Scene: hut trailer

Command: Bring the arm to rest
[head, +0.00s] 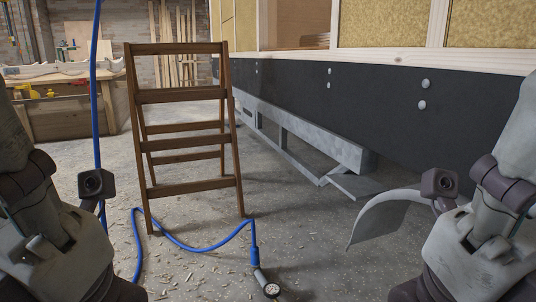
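My two arms hang down at the sides of the head view, one along the left edge and one along the right edge. Both run out of the bottom of the picture. Each carries a small dark box beside its wrist. The fingers of both grippers are out of view, so I cannot see whether they hold anything.
A wooden stepladder (187,140) stands at left centre. The trailer's dark side (350,100) runs along the right, with a curved grey panel (372,217) below. A workbench (68,115) stands behind.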

